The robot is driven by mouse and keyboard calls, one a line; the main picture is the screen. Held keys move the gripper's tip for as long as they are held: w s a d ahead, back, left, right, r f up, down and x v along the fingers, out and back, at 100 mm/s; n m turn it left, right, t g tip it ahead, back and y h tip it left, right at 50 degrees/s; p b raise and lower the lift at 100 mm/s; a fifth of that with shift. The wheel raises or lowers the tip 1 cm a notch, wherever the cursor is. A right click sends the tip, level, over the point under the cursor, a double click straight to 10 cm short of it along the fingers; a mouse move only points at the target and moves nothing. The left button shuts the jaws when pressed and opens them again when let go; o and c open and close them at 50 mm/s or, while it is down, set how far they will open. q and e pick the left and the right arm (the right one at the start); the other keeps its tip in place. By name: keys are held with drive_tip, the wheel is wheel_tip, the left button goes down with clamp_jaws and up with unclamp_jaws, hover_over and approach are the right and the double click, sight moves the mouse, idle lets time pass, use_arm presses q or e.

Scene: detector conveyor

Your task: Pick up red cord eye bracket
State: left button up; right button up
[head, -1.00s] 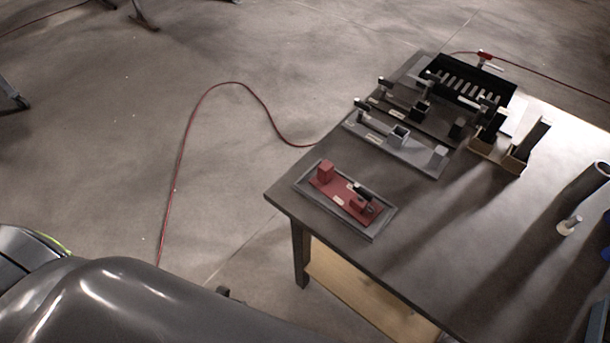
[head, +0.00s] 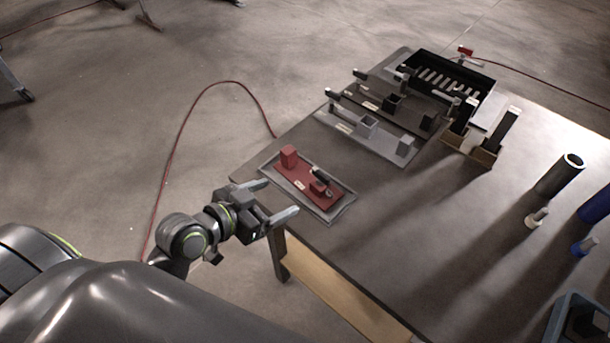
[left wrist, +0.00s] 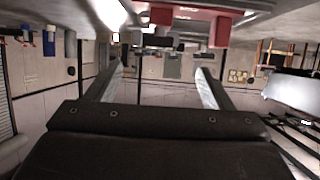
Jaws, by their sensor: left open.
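The red bracket (head: 309,187) is a flat red plate with a red block at its left end and a smaller red part with a black piece at its right end. It lies in a shallow grey tray (head: 333,217) at the table's near left corner. It also shows at the top of the left wrist view (left wrist: 190,15), where the picture looks upside down. My left gripper (head: 280,197) is open and empty, beside the tray at the table edge, with its fingers pointing toward the tray. It also shows in the left wrist view (left wrist: 160,68). My right gripper is not in view.
Behind the tray are a grey fixture (head: 380,142), a dark slotted bin (head: 452,75) and upright dark blocks in tan holders (head: 482,157). A dark cylinder (head: 558,176) and a blue bin (head: 556,325) are on the right. The table's middle is mostly clear.

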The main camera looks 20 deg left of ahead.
sight(319, 176)
use_arm(q)
drive_tip(key=x, duration=0.3)
drive_tip(key=p+x, duration=0.1)
drive_tip(key=x, duration=0.3)
drive_tip(key=r+p+x, duration=0.1)
drive_tip(key=x, duration=0.3)
drive_tip(key=shift+w+d, duration=0.25)
drive_tip(key=shift+d, duration=0.05)
drive_tip(key=shift+w+d+f, duration=0.1)
drive_tip(key=shift+w+f, duration=0.1)
drive_tip(key=shift+w, duration=0.15)
drive_tip(key=shift+w+d+f+p, duration=0.1)
drive_tip(key=shift+w+d+p, duration=0.1)
drive_tip(key=shift+w+p, duration=0.25)
drive_tip(key=shift+p+x, duration=0.35)
drive_tip(key=shift+x, duration=1.7)
drive_tip(key=shift+a, duration=0.1)
drive_tip(key=shift+c, duration=0.2)
drive_tip(key=c, duration=1.4)
